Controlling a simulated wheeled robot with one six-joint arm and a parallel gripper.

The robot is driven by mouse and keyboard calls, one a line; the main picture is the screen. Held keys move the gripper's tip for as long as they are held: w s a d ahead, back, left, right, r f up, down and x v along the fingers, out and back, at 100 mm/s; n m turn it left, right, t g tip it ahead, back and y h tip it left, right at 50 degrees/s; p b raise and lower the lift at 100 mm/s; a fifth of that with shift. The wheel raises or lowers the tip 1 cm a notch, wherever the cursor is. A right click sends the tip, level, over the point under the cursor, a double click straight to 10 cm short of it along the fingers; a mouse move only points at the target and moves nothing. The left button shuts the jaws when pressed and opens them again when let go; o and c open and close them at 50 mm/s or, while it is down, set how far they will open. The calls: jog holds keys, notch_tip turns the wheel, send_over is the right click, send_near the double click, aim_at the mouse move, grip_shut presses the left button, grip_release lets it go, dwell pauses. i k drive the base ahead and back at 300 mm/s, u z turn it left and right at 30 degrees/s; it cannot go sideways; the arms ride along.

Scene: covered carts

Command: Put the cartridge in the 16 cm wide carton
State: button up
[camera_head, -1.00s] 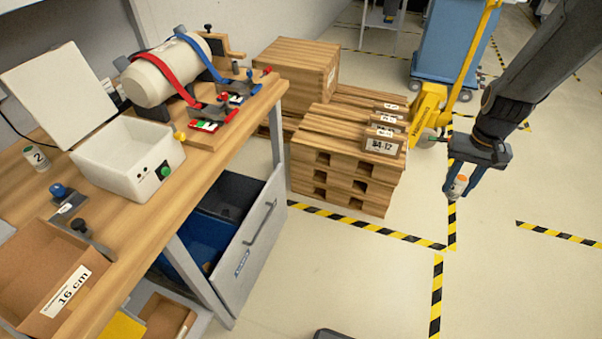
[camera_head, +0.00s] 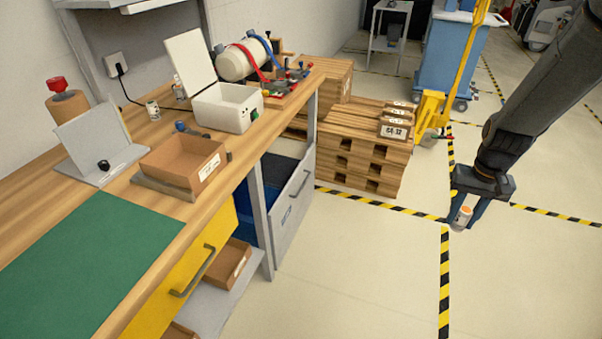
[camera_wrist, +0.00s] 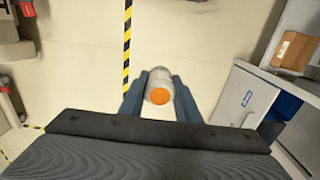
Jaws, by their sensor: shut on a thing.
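My gripper (camera_head: 465,213) is at the right of the head view, out over the open floor and well away from the workbench. It is shut on the cartridge (camera_head: 463,217), a small whitish cylinder with an orange end. In the wrist view the cartridge (camera_wrist: 159,87) sits between the two blue-grey fingers, its orange end facing the camera. The carton (camera_head: 184,160) is an open brown box on the workbench; in the earlier head view its label reads 16 cm. The part of its inside that shows looks empty.
A white box with a raised lid (camera_head: 228,106) stands behind the carton. A green mat (camera_head: 85,265) lies on the bench in front. A yellow drawer (camera_head: 190,270) is below. Stacked pallets (camera_head: 365,150) stand behind the bench end. The floor between bench and gripper is clear.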

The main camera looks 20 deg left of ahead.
aim_at(188, 172)
jog(key=k, duration=0.35)
jog(key=u, duration=1.8)
